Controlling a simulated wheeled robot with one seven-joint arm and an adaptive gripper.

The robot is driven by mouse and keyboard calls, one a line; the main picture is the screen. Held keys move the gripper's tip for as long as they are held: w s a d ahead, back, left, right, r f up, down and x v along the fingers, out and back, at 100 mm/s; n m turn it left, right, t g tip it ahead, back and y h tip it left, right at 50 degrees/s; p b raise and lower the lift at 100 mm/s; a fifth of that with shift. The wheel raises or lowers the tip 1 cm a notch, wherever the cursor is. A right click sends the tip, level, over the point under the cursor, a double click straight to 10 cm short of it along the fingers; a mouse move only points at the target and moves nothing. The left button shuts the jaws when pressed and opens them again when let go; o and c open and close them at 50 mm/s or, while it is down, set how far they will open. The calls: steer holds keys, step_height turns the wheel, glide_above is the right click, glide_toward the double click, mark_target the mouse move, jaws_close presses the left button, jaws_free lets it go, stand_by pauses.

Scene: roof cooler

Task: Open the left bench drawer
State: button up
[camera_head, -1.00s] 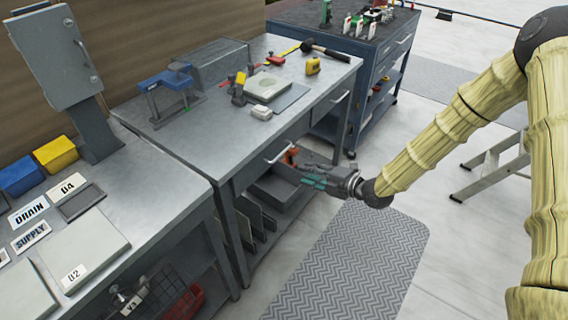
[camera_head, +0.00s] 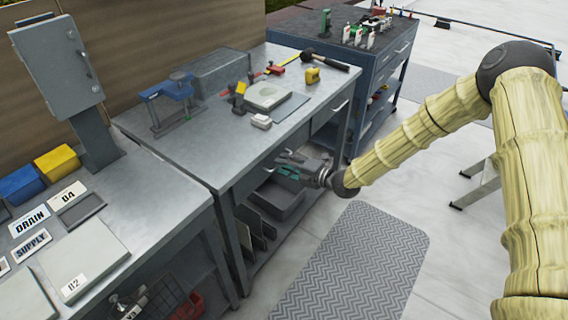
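The left bench drawer (camera_head: 246,184) is set under the front edge of the middle grey workbench (camera_head: 215,150). Its front looks flush with the bench. My gripper (camera_head: 282,164) is at the right part of this drawer front, pointing left toward it, with its teal-padded fingers apart. The drawer's bar handle is mostly hidden behind the fingers. I cannot tell whether they touch it or sit around it.
A second drawer handle (camera_head: 341,106) is farther right on the bench. Below are a grey bin (camera_head: 283,200) and upright panels (camera_head: 250,228). A blue tool cart (camera_head: 378,100) stands behind right. A patterned mat (camera_head: 355,265) covers clear floor in front.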

steer(key=shift+w+a+f, duration=0.15)
steer(key=shift+w+a, duration=0.1)
steer(key=shift+a, duration=0.15)
jaws_close()
